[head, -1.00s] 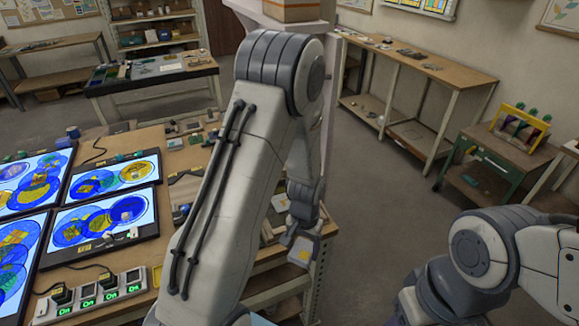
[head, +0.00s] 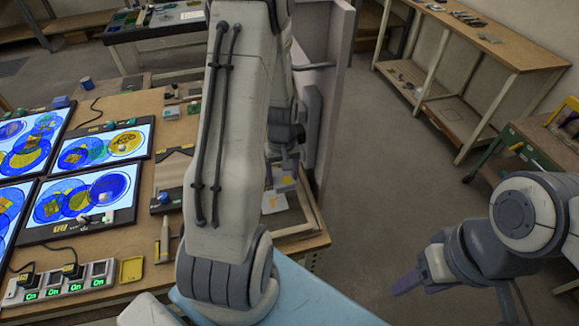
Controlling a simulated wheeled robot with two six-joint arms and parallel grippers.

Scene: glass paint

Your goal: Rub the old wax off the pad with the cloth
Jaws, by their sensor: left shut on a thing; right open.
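My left gripper (head: 284,165) is at the right end of the workbench, partly hidden behind my own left arm. It is shut on a small grey thing, probably the cloth (head: 285,183), pointing down. A pale pad with a yellow patch, which looks like wax (head: 274,202), lies just below and in front of it. I cannot tell whether the cloth touches the pad. My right gripper (head: 408,284) is open and empty at the lower right, over the floor and away from the bench.
Lit panels with blue and yellow discs (head: 90,200) cover the bench's left side. A power strip (head: 60,283), a yellow sponge-like block (head: 131,270) and a brush-like tool (head: 163,240) lie near the front. A green cart (head: 540,145) stands right. The floor between is clear.

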